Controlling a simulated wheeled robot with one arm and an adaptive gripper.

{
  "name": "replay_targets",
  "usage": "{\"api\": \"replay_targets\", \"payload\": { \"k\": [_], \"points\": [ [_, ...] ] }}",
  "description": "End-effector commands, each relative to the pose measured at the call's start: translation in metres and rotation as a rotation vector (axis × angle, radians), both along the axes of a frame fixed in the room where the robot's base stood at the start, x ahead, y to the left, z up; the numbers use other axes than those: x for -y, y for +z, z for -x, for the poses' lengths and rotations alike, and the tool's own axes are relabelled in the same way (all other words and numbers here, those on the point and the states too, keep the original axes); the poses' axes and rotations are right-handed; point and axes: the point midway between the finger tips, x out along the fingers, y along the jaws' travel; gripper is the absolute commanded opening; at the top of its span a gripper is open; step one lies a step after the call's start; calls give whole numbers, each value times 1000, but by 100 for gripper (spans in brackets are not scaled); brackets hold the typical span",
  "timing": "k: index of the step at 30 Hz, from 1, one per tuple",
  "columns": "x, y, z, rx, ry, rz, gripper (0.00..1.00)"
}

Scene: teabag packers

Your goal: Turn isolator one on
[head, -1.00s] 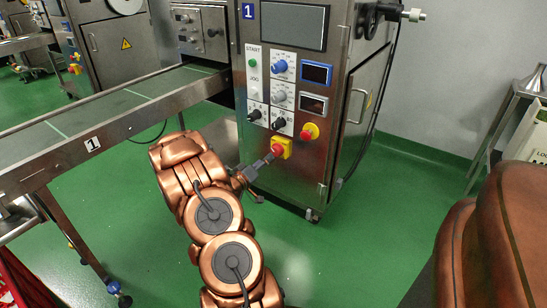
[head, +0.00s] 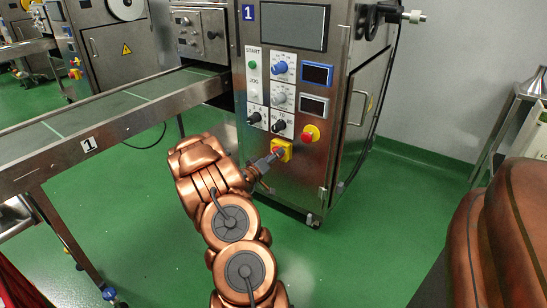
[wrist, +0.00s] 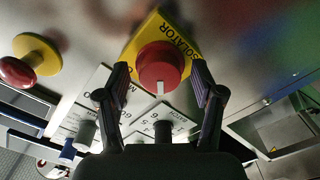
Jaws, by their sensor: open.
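Isolator one is a red rotary knob (head: 279,152) on a yellow plate (head: 288,146), low on the front of the steel machine marked 1. In the wrist view the red knob (wrist: 160,66) is seen close up, with its yellow plate (wrist: 176,34) reading "ISOLATOR". A white mark on the knob points to the bottom of that picture. My gripper (wrist: 162,80) is open, with one finger on each side of the knob and gaps showing between. In the head view my gripper (head: 270,162) is at the knob and partly covers it.
A red stop button on a yellow base (head: 310,133) sits up and right of the isolator. Black, grey and blue knobs (head: 279,67) are above it. A conveyor (head: 110,125) is on the left. Green floor (head: 370,230) is clear to the right.

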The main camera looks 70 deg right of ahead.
Motion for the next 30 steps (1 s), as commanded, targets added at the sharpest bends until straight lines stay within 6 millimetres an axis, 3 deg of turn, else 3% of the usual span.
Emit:
{"api": "replay_targets", "payload": {
  "k": [2,18,30],
  "points": [
    [0,0,0,0,0,0,63],
    [0,0,-1,1,1,0,7],
    [-1,2,-1,76,2,12,7]
  ]
}}
